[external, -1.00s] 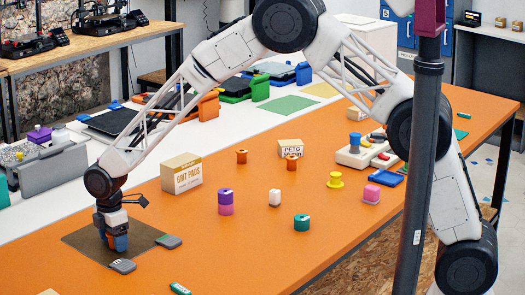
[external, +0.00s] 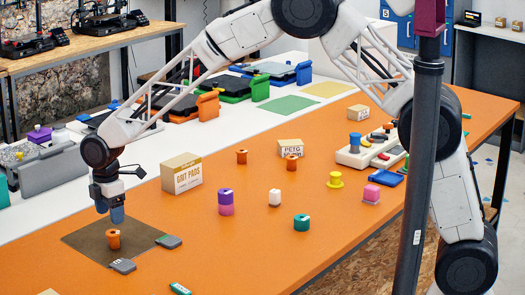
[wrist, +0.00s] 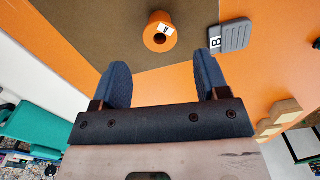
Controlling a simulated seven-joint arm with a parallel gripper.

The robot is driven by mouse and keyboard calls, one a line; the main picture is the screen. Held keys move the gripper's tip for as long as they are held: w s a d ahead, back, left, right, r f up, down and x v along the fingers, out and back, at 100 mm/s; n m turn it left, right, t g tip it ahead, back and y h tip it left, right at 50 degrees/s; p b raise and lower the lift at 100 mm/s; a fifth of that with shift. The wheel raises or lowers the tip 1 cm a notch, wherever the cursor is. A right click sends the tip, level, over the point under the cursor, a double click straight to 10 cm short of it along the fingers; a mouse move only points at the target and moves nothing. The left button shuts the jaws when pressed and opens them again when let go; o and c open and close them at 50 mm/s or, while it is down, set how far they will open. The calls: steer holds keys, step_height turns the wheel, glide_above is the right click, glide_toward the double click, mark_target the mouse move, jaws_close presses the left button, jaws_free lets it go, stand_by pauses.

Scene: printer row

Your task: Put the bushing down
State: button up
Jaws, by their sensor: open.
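An orange bushing (external: 113,239) stands upright on the dark brown mat (external: 85,238) at the front left of the orange table. It also shows in the wrist view (wrist: 154,37), with a white label on its top beside the hole. My gripper (external: 117,216) is open and empty, just above the bushing in the external view. In the wrist view its two blue fingertips (wrist: 162,75) are apart, and the bushing lies beyond them, clear of both.
Grey lettered tags (external: 169,241) (external: 122,266) lie at the mat's edges. A grit pads box (external: 182,174) stands behind.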

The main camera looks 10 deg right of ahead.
mark_target(113, 232)
steer(key=shift+r, duration=2.05)
